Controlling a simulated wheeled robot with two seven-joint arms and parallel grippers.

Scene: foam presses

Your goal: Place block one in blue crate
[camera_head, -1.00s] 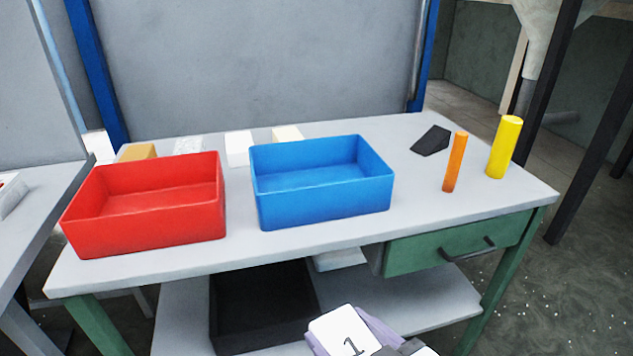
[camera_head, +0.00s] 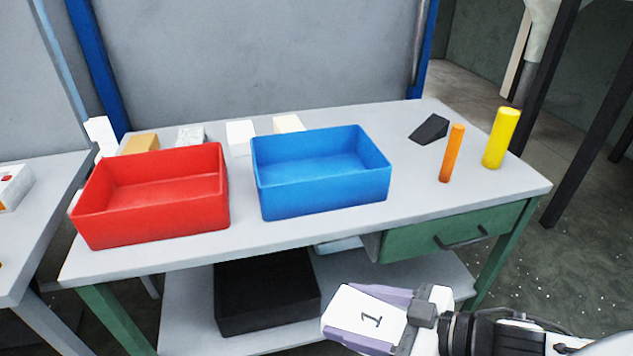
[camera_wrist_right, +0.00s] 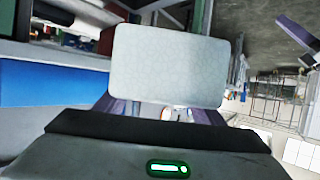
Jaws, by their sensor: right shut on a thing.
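Block one is a white block (camera_head: 368,321) with a black "1" on its face, low in the head view. My right gripper (camera_head: 375,316) is shut on it, with purple-grey fingers along two of its sides. The block is in front of the table, below the height of the tabletop and apart from it. In the right wrist view the block (camera_wrist_right: 170,66) shows as a pale rectangle between the fingers. The blue crate (camera_head: 325,190) stands on the tabletop, up and to the left of the gripper, and looks empty inside. My left gripper is out of view.
A red crate (camera_head: 155,214) stands left of the blue one. Several small blocks lie behind the crates. An orange cylinder (camera_head: 452,153), a yellow cylinder (camera_head: 501,138) and a black wedge (camera_head: 429,129) are at the right. The table (camera_head: 420,205) has a drawer (camera_head: 450,230) below its front edge.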

